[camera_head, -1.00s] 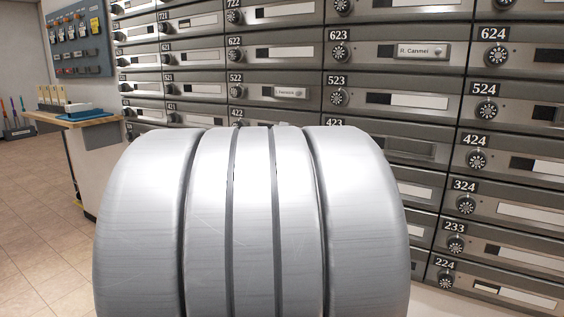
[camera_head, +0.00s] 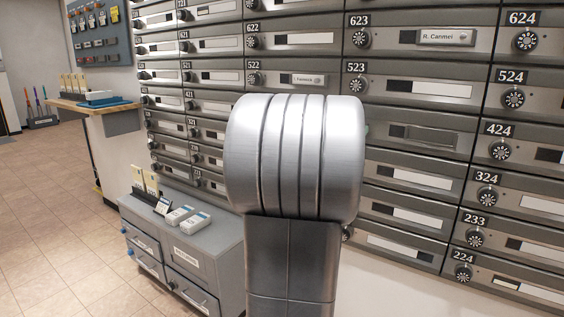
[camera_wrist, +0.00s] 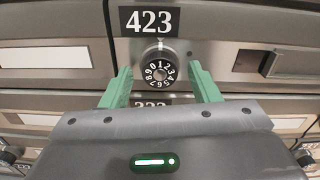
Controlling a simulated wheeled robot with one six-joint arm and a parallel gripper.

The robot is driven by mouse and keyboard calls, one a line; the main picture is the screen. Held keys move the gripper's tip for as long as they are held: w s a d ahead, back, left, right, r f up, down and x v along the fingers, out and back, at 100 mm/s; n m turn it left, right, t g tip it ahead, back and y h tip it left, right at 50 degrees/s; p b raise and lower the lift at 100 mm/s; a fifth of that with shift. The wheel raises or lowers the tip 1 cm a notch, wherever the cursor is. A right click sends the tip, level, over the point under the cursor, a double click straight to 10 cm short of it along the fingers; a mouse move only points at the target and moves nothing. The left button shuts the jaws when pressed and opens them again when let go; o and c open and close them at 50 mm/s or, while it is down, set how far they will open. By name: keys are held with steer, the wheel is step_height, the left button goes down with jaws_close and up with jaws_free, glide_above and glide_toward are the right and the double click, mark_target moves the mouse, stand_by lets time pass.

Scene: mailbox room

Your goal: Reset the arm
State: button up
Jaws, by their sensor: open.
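My gripper (camera_wrist: 161,88) shows in the wrist view with two green fingers spread apart and nothing between them. It faces the mailbox door numbered 423 (camera_wrist: 85,62). The round dial (camera_wrist: 159,68) of that door shows beyond and between the fingertips; whether they touch it I cannot tell. In the head view a silver rounded part of my arm (camera_head: 295,155) stands in the middle and hides some mailboxes.
A wall of numbered mailboxes (camera_head: 425,87) fills the back and right. A grey drawer cabinet (camera_head: 187,253) with small boxes on top stands left of my arm. A wooden-edged counter (camera_head: 95,104) and tiled floor (camera_head: 55,200) lie farther left, where there is free room.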

steer(key=shift+s+a, duration=0.1)
steer(key=p+v, duration=0.2)
steer(key=v, duration=1.2)
steer(key=w+d+n+p, duration=0.8)
steer(key=w+n, duration=0.3)
steer(key=n, duration=0.8)
steer(key=shift+w+n+p, duration=0.35)
steer(key=shift+n+p, duration=0.05)
steer(key=shift+p, duration=0.2)
